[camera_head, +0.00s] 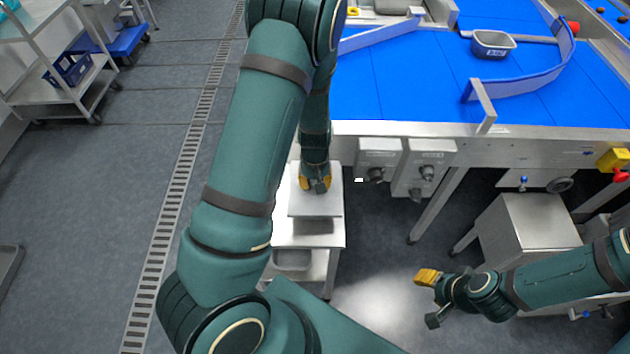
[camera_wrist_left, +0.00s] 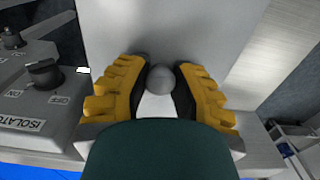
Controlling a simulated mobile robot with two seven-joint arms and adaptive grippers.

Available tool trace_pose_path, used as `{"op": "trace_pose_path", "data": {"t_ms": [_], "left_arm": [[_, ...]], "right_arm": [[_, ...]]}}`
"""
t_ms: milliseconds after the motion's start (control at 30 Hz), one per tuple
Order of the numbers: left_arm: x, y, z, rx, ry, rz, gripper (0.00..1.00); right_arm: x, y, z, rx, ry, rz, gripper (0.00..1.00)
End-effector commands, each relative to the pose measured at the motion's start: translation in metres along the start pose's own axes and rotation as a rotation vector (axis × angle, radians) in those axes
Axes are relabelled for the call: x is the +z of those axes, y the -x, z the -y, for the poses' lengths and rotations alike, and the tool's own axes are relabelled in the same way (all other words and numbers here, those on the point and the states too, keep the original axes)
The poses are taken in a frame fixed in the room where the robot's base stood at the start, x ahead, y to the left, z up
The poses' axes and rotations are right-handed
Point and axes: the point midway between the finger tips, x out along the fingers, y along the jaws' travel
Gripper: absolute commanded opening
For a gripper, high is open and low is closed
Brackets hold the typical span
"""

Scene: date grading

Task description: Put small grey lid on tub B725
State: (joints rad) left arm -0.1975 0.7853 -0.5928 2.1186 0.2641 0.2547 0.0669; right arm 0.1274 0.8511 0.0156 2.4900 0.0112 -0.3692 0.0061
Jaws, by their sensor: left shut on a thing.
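My left gripper (camera_head: 316,184) points down over a small steel stand beside the conveyor. In the left wrist view its yellow-backed fingers (camera_wrist_left: 160,82) are shut on a round grey knob (camera_wrist_left: 160,77), which I take for the handle of the small grey lid. A flat pale grey plate (camera_head: 316,208) shows under the gripper in the head view; whether it is the lid itself is unclear. My right gripper (camera_head: 431,298) is open and empty, low at the right.
The steel stand (camera_head: 338,236) has a lower shelf holding a grey container (camera_head: 292,260). A blue curved guide (camera_head: 525,82) runs near the tub on the belt (camera_head: 400,85). Control boxes with knobs (camera_head: 380,153) line the conveyor's front. A steel cabinet (camera_head: 520,225) stands at right.

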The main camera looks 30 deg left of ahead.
Motion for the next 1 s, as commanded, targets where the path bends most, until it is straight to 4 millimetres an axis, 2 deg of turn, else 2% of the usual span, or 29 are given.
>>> {"op": "trace_pose_path", "data": {"t_ms": [1000], "left_arm": [[0.000, -0.011, 0.000, 0.000, 0.000, 0.000, 0.00]], "right_arm": [[0.001, -0.007, -0.003, 0.000, 0.000, 0.000, 0.47]]}}
